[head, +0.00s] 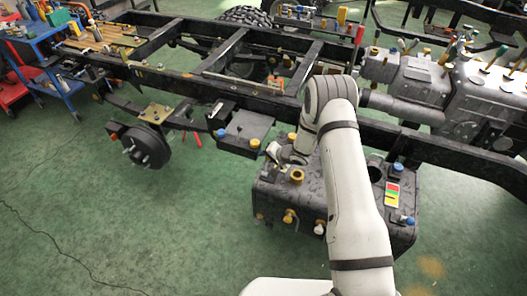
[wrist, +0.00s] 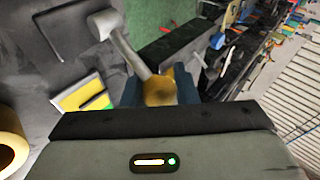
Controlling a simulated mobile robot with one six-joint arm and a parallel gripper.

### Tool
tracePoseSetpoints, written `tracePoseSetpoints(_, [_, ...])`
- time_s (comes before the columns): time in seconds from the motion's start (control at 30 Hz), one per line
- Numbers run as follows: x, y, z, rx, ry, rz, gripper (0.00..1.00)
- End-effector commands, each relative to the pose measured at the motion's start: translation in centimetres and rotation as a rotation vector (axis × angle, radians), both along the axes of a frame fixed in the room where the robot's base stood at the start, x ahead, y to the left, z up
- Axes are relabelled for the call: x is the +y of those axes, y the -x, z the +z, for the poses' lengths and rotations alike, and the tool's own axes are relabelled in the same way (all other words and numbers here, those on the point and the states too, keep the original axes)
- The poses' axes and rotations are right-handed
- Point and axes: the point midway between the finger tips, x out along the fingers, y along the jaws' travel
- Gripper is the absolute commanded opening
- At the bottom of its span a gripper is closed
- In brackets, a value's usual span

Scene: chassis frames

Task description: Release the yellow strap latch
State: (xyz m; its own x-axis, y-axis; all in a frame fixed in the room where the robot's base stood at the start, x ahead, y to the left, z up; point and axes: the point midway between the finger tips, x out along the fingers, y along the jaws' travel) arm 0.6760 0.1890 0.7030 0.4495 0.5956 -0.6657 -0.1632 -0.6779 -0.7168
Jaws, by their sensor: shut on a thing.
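The yellow strap latch (wrist: 160,88) shows in the wrist view as a rounded yellow knob, with a grey lever running up and left to a blocky end. My gripper (wrist: 159,84) is shut on the yellow knob, with a dark blue finger on each side of it. In the head view my gripper (head: 286,155) is low at the top left edge of the dark tank (head: 345,205), below the chassis rail. There my wrist and arm cover most of the latch, so its exact position is hard to tell.
A yellow cap (head: 296,176) stands on the tank close to my gripper. A dark box (head: 243,130) hangs from the chassis rail (head: 200,88) to the left. A wheel hub (head: 147,146) is further left.

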Motion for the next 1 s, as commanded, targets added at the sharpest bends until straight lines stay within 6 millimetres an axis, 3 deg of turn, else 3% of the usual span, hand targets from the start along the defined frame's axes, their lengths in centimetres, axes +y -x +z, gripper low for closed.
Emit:
tracePoseSetpoints(0.43, [0.23, 0.29, -0.21, 0.011, 0.001, 0.003, 0.0])
tracePoseSetpoints(0.47, [0.25, 0.3, -0.22, 0.01, 0.002, 0.003, 0.28])
tracePoseSetpoints(0.5, [0.28, 0.31, -0.22, 0.01, 0.002, 0.003, 0.31])
tracePoseSetpoints(0.7, [0.48, 0.35, -0.15, 0.008, 0.0, 0.007, 0.48])
tracePoseSetpoints(1.0, [0.36, 0.49, 0.14, 0.008, -0.001, 0.009, 0.48])
